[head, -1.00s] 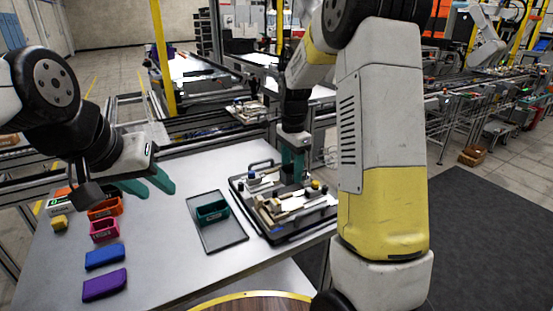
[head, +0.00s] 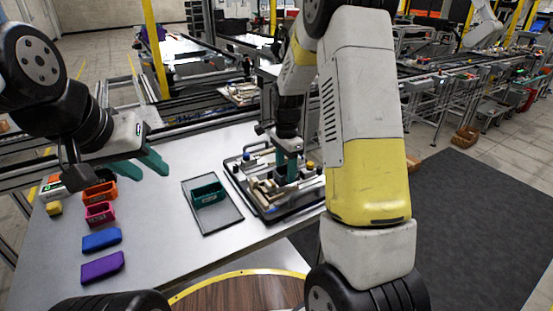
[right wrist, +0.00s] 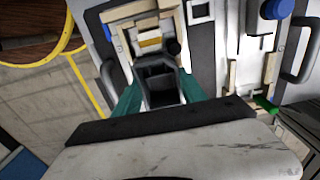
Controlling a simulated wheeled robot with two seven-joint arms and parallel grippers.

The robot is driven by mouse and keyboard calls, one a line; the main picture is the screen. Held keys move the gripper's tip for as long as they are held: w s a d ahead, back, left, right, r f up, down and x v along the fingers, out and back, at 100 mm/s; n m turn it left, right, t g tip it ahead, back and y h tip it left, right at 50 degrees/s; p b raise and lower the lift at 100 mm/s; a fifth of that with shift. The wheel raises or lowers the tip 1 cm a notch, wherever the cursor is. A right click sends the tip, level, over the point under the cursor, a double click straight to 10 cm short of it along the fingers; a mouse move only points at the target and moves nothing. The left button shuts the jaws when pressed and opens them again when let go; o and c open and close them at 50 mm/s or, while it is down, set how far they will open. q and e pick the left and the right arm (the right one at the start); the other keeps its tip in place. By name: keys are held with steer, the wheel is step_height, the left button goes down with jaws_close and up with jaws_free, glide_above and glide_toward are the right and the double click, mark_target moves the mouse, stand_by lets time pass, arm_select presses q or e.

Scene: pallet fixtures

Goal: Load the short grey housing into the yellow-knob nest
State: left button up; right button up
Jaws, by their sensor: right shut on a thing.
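My right gripper (head: 287,172) points down over the pallet fixture (head: 268,217) on the right of the table. In the right wrist view, its green fingers are shut on a dark grey, open-topped housing (right wrist: 160,82). The housing is between pale fixture blocks (right wrist: 122,47), close to a yellow part (right wrist: 150,42). I cannot tell whether it touches the nest floor. A yellow knob (head: 311,164) shows on the fixture just right of the gripper in the head view. My left gripper (head: 145,166) is open and empty above the table's left side.
A dark tray (head: 225,221) with a teal bin (head: 207,195) lies left of the fixture. Orange (head: 101,191), pink (head: 99,213), blue (head: 101,240) and purple (head: 103,267) bins line the table's left. The fixture has a blue knob (head: 246,156) and side handles (right wrist: 301,55).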

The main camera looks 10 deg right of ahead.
steer(key=shift+f, duration=0.45)
steer(key=shift+f, duration=0.5)
steer(key=o, duration=1.5)
steer(key=shift+r, duration=0.1)
step_height(320, 180, up, 8)
steer(key=shift+f, duration=0.2)
